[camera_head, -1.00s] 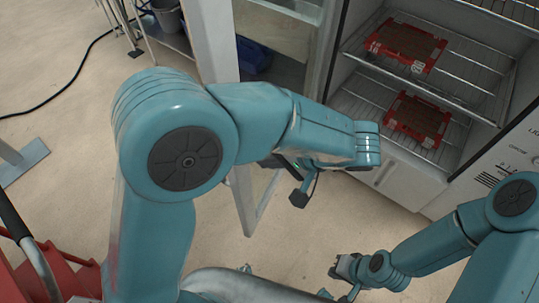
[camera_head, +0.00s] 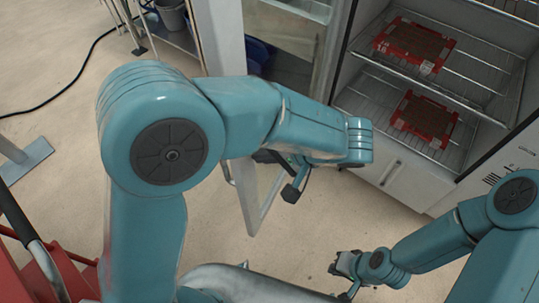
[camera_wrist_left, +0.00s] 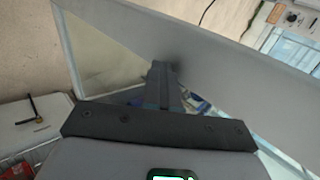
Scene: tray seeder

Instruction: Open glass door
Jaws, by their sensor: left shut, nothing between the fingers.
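The glass door (camera_head: 218,45) stands swung open to the left of the cabinet in the head view, with its pale frame running down towards the floor. Part of it is hidden behind my left arm. My left gripper (camera_head: 262,156) is at the door's frame, largely hidden by its own arm. In the left wrist view the gripper's fingers (camera_wrist_left: 164,88) are shut and empty, close against the grey-white door frame (camera_wrist_left: 225,75). I cannot tell whether they touch it. My right gripper (camera_head: 343,265) is low in the head view, away from the door; its jaws are too small to read.
The open cabinet (camera_head: 345,45) has wire shelves holding a red tray (camera_head: 380,40) and a lower red tray (camera_head: 399,121). A grey bucket (camera_head: 172,17) stands at the back left. A black cable (camera_head: 60,88) lies on the floor. Floor between door and cabinet is clear.

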